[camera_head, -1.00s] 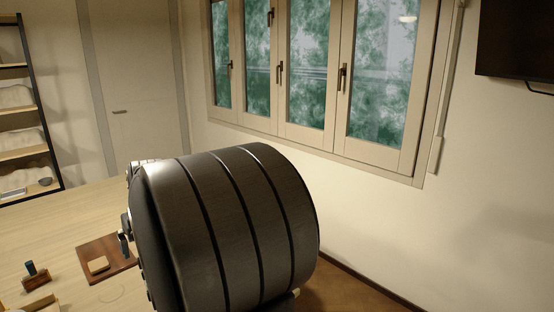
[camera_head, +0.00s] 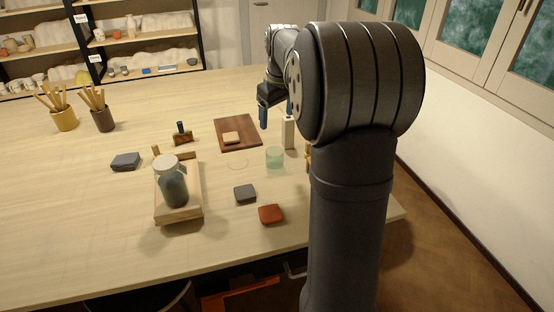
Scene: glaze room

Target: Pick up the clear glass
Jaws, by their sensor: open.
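The clear glass (camera_head: 275,157), a small pale-green see-through tumbler, stands upright on the wooden table, right of the middle of the head view. My gripper (camera_head: 264,114) hangs above the table behind the glass, near the brown board. It is open and apart from the glass. One dark finger shows clearly; the rest of the gripper is partly hidden by my arm.
A pale upright block (camera_head: 288,133) stands just behind the glass. Around it are a brown board (camera_head: 247,143), a grey block (camera_head: 245,194) and a red-brown block (camera_head: 271,214). A lidded jar (camera_head: 173,187) stands on a wooden stand (camera_head: 188,213) to the left.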

